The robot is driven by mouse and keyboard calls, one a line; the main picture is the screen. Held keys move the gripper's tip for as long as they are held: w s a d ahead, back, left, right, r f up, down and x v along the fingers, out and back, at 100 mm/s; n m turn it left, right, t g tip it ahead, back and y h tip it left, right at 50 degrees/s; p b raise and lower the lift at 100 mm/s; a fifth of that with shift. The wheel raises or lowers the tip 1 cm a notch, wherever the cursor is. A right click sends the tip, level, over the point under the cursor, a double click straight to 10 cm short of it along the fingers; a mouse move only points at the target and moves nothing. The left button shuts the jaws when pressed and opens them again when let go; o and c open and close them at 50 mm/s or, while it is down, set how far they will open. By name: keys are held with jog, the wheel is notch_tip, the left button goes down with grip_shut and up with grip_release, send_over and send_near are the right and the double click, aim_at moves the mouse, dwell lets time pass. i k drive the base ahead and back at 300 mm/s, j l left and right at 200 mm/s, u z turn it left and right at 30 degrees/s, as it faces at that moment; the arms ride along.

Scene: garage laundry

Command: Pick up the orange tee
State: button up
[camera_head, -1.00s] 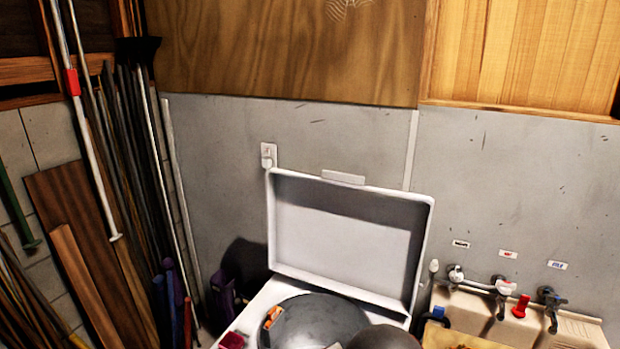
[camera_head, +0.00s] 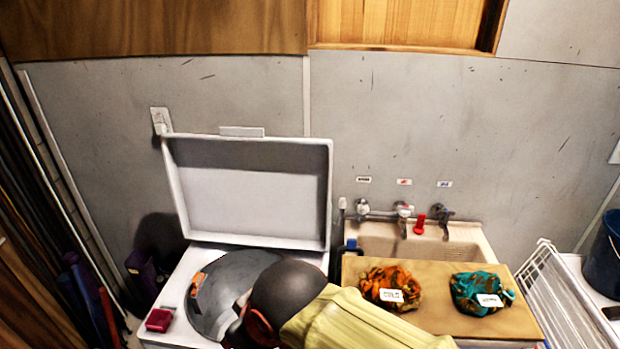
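An orange crumpled cloth, the likely orange tee (camera_head: 388,284), lies bunched on a tan board in front of the sink. It has dark patches and a white label with lettering too small to read. My arm, yellow-green with a dark rounded joint, reaches across the lower middle of the view, left of the cloth and in front of the washer. My gripper's fingers cannot be made out, and nothing of them shows at the cloth.
A teal cloth (camera_head: 478,292) with a white label lies right of the orange one on the tan board (camera_head: 437,280). A white washer (camera_head: 246,190) with raised lid stands left, a dark red box (camera_head: 159,320) on its corner. A white wire rack (camera_head: 560,295) stands right.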

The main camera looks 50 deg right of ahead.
aim_at(394, 285)
jog(key=z, duration=2.1)
